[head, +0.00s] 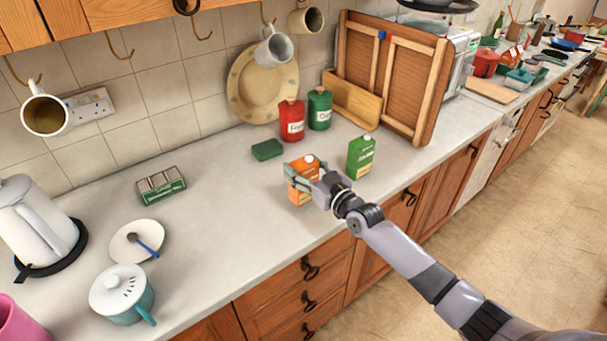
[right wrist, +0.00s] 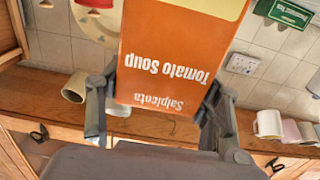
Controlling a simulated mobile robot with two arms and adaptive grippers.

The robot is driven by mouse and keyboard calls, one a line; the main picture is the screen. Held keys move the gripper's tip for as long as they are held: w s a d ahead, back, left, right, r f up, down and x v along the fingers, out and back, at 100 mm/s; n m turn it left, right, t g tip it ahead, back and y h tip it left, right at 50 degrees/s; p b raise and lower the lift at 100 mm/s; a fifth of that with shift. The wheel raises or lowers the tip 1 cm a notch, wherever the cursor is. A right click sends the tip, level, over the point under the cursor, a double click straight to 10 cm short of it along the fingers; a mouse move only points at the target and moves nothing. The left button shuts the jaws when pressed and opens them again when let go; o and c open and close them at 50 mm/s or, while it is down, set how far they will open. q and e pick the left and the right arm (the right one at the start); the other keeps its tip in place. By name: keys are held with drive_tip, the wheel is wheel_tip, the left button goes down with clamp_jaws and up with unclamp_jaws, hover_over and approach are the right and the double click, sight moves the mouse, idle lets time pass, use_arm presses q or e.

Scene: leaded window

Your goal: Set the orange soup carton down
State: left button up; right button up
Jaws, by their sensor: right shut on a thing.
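The orange soup carton (head: 305,164) is at the middle of the counter in the head view, upright, with its front partly hidden by my right gripper (head: 306,182). In the right wrist view, the carton (right wrist: 170,50) shows its "Tomato Soup" label upside down, between the two fingers of the right gripper (right wrist: 160,98). The right gripper is shut on the carton. The carton's base is at or just above the worktop; I cannot tell whether it touches. My left gripper is not in view.
A green carton (head: 360,156) stands just right of the orange one. Red (head: 291,121) and green (head: 319,109) canisters stand behind, with a green sponge (head: 267,150) to the left. The grey worktop (head: 225,225) is clear left of the carton. Its front edge is close.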

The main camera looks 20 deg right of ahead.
wheel_tip(320, 180, down, 2)
drive_tip(key=shift+w+f, duration=0.15)
drive_tip(key=shift+f, duration=0.05)
drive_tip(key=shift+f+b, duration=0.2)
drive_tip(key=shift+b, duration=0.15)
drive_tip(key=o, duration=1.3)
drive_tip(key=shift+c, duration=0.2)
